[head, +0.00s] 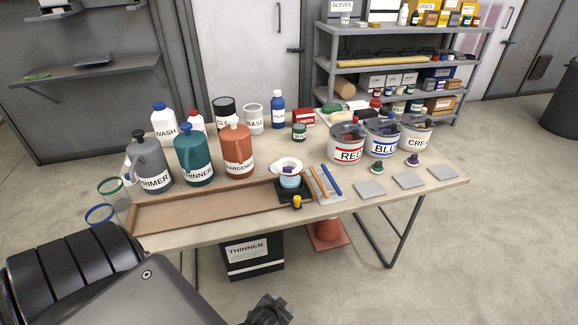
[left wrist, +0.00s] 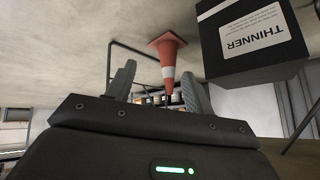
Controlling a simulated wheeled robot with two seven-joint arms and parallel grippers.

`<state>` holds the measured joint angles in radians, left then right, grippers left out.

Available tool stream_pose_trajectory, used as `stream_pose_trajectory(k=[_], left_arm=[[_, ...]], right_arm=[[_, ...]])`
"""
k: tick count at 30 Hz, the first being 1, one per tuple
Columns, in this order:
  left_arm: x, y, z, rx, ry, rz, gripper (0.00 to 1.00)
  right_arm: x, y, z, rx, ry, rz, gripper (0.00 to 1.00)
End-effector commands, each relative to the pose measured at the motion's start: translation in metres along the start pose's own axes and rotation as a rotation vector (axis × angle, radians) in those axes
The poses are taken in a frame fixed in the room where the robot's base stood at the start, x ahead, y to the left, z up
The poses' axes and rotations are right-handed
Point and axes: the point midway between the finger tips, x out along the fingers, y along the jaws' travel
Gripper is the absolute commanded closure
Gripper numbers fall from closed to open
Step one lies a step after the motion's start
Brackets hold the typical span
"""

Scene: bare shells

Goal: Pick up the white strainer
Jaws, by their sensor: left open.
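A white, wide-rimmed piece that looks like the white strainer (head: 285,163) sits over a light blue cup (head: 289,182) on a black square base (head: 293,193), at the right end of the wooden tray. A small dark purple thing shows in its middle. My left arm fills the lower left of the head view, with a dark gripper part at the bottom edge. In the left wrist view my left gripper (left wrist: 158,68) is open and empty, its fingers spread. It faces a traffic cone and the black THINNER box, away from the strainer. My right gripper is out of view.
Jugs marked PRIMER (head: 151,162), THINNER (head: 193,157) and HARDENER (head: 238,150) stand behind the tray (head: 205,211). Green-rimmed (head: 112,187) and blue-rimmed (head: 101,215) round pieces are at the left. An orange and a blue stick lie right of the cup. Paint cans (head: 346,146) stand beyond.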

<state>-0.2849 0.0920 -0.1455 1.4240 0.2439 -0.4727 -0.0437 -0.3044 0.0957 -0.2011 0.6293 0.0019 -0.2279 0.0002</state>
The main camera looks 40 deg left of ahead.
Motion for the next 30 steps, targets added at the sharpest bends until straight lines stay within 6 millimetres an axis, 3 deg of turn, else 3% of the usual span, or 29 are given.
stream_pose_trajectory(k=[1,4,6,10,13,18,23,30], left_arm=[[-0.027,-0.013,-0.061,-0.046,0.089,-0.026,0.47],[-0.076,-0.044,-0.159,-0.142,0.258,-0.083,0.47],[-0.107,-0.07,-0.215,-0.211,0.39,-0.14,0.47],[-0.152,-0.118,-0.286,-0.318,0.619,-0.273,0.47],[-0.177,-0.145,-0.316,-0.37,0.741,-0.361,0.47],[-0.196,-0.163,-0.332,-0.405,0.823,-0.431,0.47],[-0.193,-0.168,-0.338,-0.405,0.828,-0.435,0.47],[-0.17,-0.186,-0.361,-0.404,0.827,-0.434,0.47]], right_arm=[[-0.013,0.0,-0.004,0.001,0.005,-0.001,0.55],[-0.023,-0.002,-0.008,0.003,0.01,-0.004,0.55],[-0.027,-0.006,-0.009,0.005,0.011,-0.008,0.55],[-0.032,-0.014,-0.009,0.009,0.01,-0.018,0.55],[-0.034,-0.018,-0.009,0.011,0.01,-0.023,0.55],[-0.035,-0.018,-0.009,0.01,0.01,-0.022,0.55],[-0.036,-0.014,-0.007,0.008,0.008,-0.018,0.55],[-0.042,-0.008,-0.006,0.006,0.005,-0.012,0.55]])
